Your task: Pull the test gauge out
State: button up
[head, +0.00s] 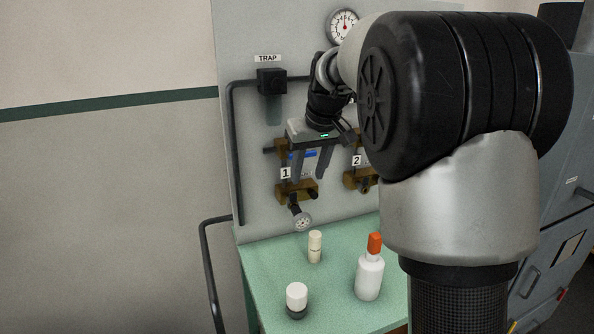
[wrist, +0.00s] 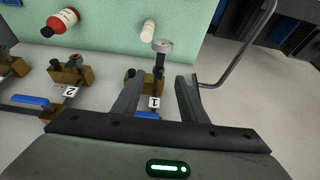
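A small round grey-faced piece on a dark stem (head: 302,222), which looks like the test gauge, sticks out from the lower brass block (head: 291,194) at station 1. In the wrist view its round head (wrist: 163,46) lies just beyond the fingertips, with its stem running back to the block. My gripper (head: 309,177) is in front of station 1, fingers pointing down. In the wrist view my gripper (wrist: 159,84) is open, with nothing held between the fingers. The "1" label (wrist: 154,102) shows between them. The fingers appear apart from the gauge.
A dial gauge (head: 343,27) and a TRAP unit (head: 271,82) are on the panel. Station 2 has another brass block (head: 361,180). On the green bench (head: 333,238) stand a cream cylinder (head: 315,247), a red-capped bottle (head: 369,276) and a white-topped jar (head: 296,298).

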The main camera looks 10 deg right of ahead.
aim_at(298, 212)
jog(key=x, duration=1.7)
jog(key=shift+a+f, duration=0.1)
jog(key=shift+f, duration=0.05)
grip_shut()
jog(key=shift+b, duration=0.3)
jog(key=shift+s, duration=0.1)
jog(key=shift+s+d+b, duration=0.15)
jog(key=shift+s+b, duration=0.3)
jog(key=shift+s, duration=0.3)
jog(key=shift+s+d+b, duration=0.15)
jog(key=shift+s+b, duration=0.3)
jog(key=shift+s, duration=0.3)
